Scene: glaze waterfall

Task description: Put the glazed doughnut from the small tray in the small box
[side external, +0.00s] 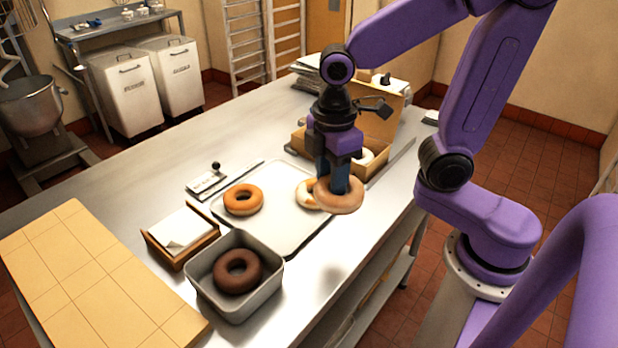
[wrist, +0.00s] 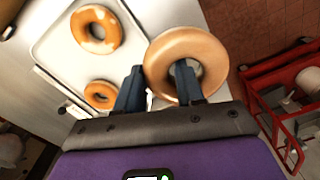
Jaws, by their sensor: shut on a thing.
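My gripper (side external: 338,186) is shut on a pale tan glazed doughnut (side external: 341,204), held above the table near the right edge of the shallow tray (side external: 283,236). In the wrist view, one finger of my gripper (wrist: 160,85) is in the hole of the held doughnut (wrist: 160,57) and the other is outside its ring. An orange-brown doughnut (side external: 243,199) and a white-patched doughnut (side external: 306,194) lie on the tray; the held one partly hides the latter. An open cardboard box (side external: 376,127) stands behind my gripper, with a pale doughnut (side external: 366,156) partly visible inside.
A deep metal tin (side external: 268,283) holding a chocolate doughnut (side external: 237,271) stands at the front. A wooden box of paper (side external: 182,232) and a tiled board (side external: 85,270) are to the left. A red cart (wrist: 283,95) shows in the wrist view. The table's back left is clear.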

